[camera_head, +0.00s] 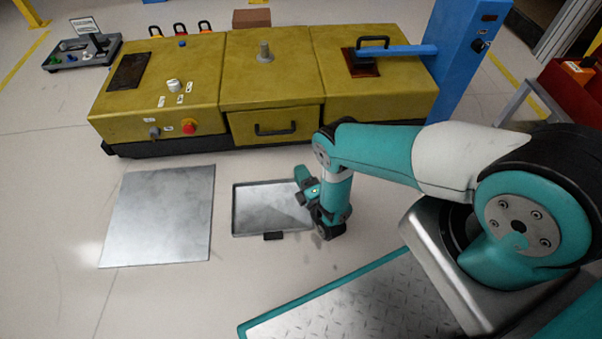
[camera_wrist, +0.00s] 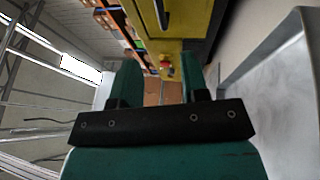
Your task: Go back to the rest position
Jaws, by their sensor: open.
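My gripper (camera_head: 304,180) is low over the floor at the right edge of a shallow grey metal tray (camera_head: 240,212). In the wrist view its two teal fingers (camera_wrist: 160,78) stand apart with nothing held between them. The wrist view is turned sideways, with a pale tray-like wall (camera_wrist: 262,50) along its right side. My teal and white arm reaches left from my base, with its wrist bent down. The yellow dashboard module (camera_head: 215,90) stands beyond the gripper. Its front drawer (camera_head: 275,122) looks shut.
A flat metal plate (camera_head: 160,215) lies left of the tray. A blue post (camera_head: 462,60) with a bar stands at the module's right end. A red bin (camera_head: 570,90) is at far right. A small control box (camera_head: 83,52) sits back left. Floor at front left is clear.

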